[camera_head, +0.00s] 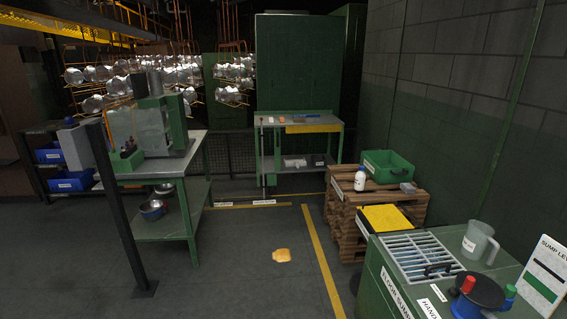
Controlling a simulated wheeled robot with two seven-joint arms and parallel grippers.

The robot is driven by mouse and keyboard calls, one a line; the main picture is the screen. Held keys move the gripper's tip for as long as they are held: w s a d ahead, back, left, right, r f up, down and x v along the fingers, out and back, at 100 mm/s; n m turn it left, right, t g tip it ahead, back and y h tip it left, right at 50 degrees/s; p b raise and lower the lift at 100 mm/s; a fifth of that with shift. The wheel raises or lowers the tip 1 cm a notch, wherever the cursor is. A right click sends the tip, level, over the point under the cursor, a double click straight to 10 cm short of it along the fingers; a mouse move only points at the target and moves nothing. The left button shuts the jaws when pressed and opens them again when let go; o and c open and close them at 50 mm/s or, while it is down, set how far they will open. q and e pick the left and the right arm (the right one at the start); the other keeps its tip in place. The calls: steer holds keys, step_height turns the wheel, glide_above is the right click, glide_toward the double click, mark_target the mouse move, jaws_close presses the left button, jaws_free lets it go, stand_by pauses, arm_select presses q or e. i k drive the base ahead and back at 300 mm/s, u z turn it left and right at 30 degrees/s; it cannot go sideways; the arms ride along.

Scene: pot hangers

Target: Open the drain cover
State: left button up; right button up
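The drain cover (412,250) is a light grey slotted grate. It lies flat on top of a green cabinet (376,280) labelled as a floor sump, at the lower right. A black handle (440,269) sits on the grate's near right part. Neither of my grippers shows in the head view.
Beside the grate stand a translucent jug (478,243), a dark round fitting with red and green knobs (480,291) and a sump level sign (543,277). Pallets (350,222) stand behind. A yellow-orange patch (282,255) lies on otherwise open floor left of the cabinet.

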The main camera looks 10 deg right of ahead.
mark_target(387, 217)
steer(key=i, duration=2.95)
steer(key=z, duration=3)
